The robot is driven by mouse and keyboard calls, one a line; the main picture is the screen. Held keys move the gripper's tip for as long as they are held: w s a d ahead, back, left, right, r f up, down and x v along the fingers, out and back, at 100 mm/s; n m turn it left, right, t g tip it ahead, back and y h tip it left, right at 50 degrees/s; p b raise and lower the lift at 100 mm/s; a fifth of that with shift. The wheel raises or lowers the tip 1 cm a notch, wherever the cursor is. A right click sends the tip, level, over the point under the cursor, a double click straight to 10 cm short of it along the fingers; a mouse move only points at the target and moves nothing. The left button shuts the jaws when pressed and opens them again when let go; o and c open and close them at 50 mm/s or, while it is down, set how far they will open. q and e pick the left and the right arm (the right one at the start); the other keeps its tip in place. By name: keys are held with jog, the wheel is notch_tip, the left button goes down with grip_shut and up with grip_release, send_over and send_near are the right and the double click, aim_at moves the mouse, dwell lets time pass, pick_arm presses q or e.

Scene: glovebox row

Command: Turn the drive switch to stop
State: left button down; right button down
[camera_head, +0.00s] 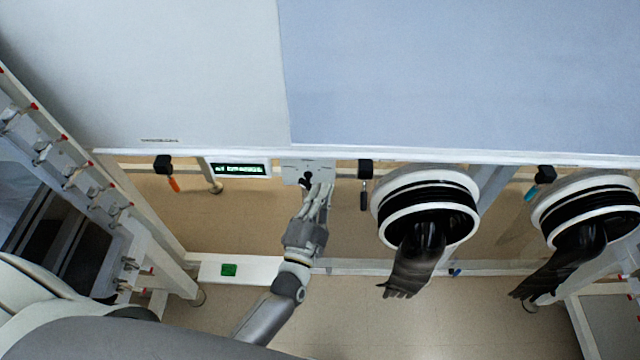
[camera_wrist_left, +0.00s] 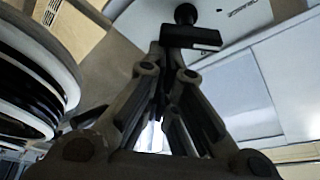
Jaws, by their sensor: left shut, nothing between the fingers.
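The drive switch is a small black knob (camera_head: 307,177) on a light panel (camera_head: 292,166) under the front edge of the large cabinet. In the left wrist view a black bar-shaped handle (camera_wrist_left: 192,38) on a round stem, which looks like this switch, stands out from the pale panel (camera_wrist_left: 255,15). My left gripper (camera_head: 322,188) is shut and empty, with its fingertips just right of the knob. In the left wrist view the fingertips (camera_wrist_left: 178,52) meet close to the bar; I cannot tell whether they touch it. The switch's position markings are not readable. My right gripper is not in view.
A lit green display (camera_head: 239,170) is left of the switch. Two glove ports with hanging black gloves (camera_head: 412,262) are further right. A rack (camera_head: 75,170) stands at the left.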

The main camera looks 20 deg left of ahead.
pick_arm(q)
jog(key=shift+a+f+m+g+h+p, duration=0.15)
jog(key=shift+f+m+g+p, duration=0.2)
jog(key=shift+m+p, duration=0.75)
jog(key=shift+d+f+m+g+h+p, duration=0.1)
jog(key=shift+f+m+g+h+p, duration=0.2)
jog(key=shift+m+p, duration=0.8)
jog(key=shift+a+f+m+g+h+p, duration=0.1)
jog(key=shift+f+m+g+p, duration=0.35)
jog(key=shift+m, duration=1.15)
jog(key=shift+r, duration=0.1)
